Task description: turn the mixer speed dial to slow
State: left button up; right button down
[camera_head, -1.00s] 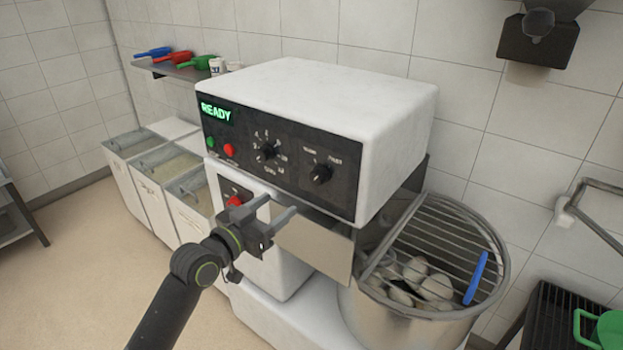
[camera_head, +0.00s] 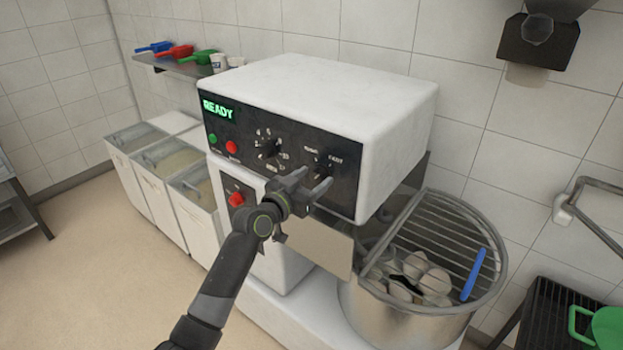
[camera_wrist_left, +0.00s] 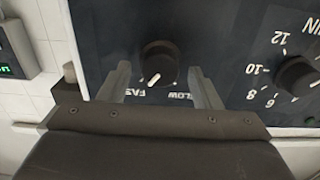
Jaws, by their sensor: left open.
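The mixer speed dial (camera_head: 321,166) is a small black knob at the right of the dark control panel, partly hidden by my left gripper (camera_head: 315,179). The left wrist view shows the dial (camera_wrist_left: 159,60) upside down, between and a little beyond my open fingers. Its white pointer mark leans toward the FAST label (camera_wrist_left: 150,92); the SLOW label (camera_wrist_left: 179,95) is on the other side. I see no finger clearly touching the knob. My right gripper is in neither view.
A numbered timer dial (camera_head: 268,148) sits left of the speed dial, with green and red buttons (camera_head: 231,147) further left. A red stop knob (camera_head: 236,199) is lower on the mixer. The mixing bowl (camera_head: 405,318) with its wire guard stands at the right.

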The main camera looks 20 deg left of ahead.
pick_arm(q)
jog(key=c, duration=1)
jog(key=shift+n, duration=0.4)
jog(key=shift+n+p, duration=0.35)
jog(key=shift+n, duration=0.35)
jog(key=n+p, duration=0.1)
jog(key=n, duration=0.4)
jog(key=shift+a+p, duration=0.1)
jog(key=shift+p, duration=0.25)
jog(key=n+p, duration=0.1)
jog(key=n, duration=0.3)
jog(key=shift+w+f+n+p, duration=0.15)
jog(key=shift+n+p, duration=0.45)
jog(key=shift+n, duration=0.7)
